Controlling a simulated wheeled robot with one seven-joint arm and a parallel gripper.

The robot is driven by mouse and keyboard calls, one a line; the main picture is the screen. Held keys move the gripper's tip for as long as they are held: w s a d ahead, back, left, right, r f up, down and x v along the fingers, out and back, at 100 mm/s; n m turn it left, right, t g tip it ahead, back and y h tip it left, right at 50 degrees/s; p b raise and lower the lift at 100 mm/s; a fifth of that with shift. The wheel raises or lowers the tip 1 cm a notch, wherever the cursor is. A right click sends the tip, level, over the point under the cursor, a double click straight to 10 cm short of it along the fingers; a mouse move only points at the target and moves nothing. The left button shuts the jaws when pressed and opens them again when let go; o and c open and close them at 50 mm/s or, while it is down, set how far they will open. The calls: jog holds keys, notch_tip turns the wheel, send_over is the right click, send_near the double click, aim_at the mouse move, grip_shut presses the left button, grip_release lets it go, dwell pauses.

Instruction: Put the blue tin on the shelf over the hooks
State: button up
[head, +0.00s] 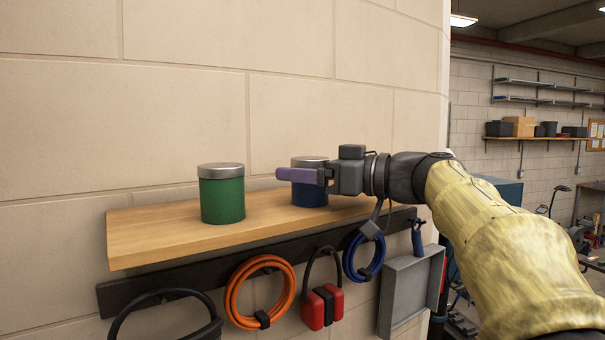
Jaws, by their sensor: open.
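The blue tin (309,193) with a grey lid stands upright on the wooden shelf (155,240), over a dark rail of hooks (215,262). My gripper (297,175) reaches in from the right at the tin's upper part, with a purple finger across its front. The gripper is open. The finger and gripper body hide part of the tin, and the far finger is hidden. I cannot tell whether a finger touches the tin. A green tin (222,194) with a grey lid stands upright on the shelf to the left.
Below the shelf hang an orange cable coil (232,292), red ear defenders (316,308), a blue coil (350,262) and a black coil (135,318). A grey tray (402,290) hangs at the right. The shelf's left end is bare.

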jog(key=b+v, duration=0.3)
jog(key=v, duration=0.8)
